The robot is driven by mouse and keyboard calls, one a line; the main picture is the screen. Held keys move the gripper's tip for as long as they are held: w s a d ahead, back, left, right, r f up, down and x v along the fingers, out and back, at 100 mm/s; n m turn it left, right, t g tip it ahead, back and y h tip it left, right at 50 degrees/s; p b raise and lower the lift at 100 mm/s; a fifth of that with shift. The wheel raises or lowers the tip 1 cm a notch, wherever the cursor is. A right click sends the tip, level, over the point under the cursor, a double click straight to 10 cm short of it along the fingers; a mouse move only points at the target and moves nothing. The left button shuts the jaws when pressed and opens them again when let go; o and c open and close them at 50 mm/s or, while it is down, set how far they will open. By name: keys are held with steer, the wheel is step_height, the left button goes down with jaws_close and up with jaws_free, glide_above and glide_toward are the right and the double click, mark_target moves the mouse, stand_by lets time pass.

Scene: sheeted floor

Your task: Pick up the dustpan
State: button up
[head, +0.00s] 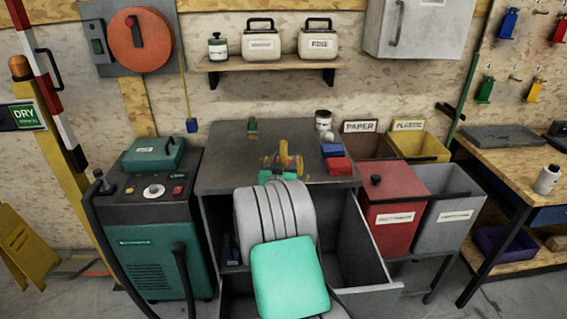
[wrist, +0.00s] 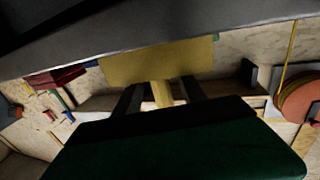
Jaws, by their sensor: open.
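A yellow piece that looks like the dustpan (head: 283,158) is on the grey cabinet top (head: 225,160) in the head view, partly covered by my arm. In the wrist view the dustpan (wrist: 157,62) shows as a flat yellow plate with a short handle. My gripper (wrist: 160,95) is open, with a dark finger on each side of the handle. I cannot tell whether the fingers touch it. In the head view my gripper (head: 283,170) is at the yellow piece, its fingers hard to make out.
An open drawer (head: 375,285) juts out below the cabinet top. Red and blue boxes (head: 338,165) and a jar (head: 323,120) stand to the right of my gripper. A red bin (head: 393,200) and a grey bin (head: 447,205) stand further right. A teal machine (head: 150,235) stands left.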

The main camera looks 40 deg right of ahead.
steer(key=shift+c, duration=0.6)
jaws_close()
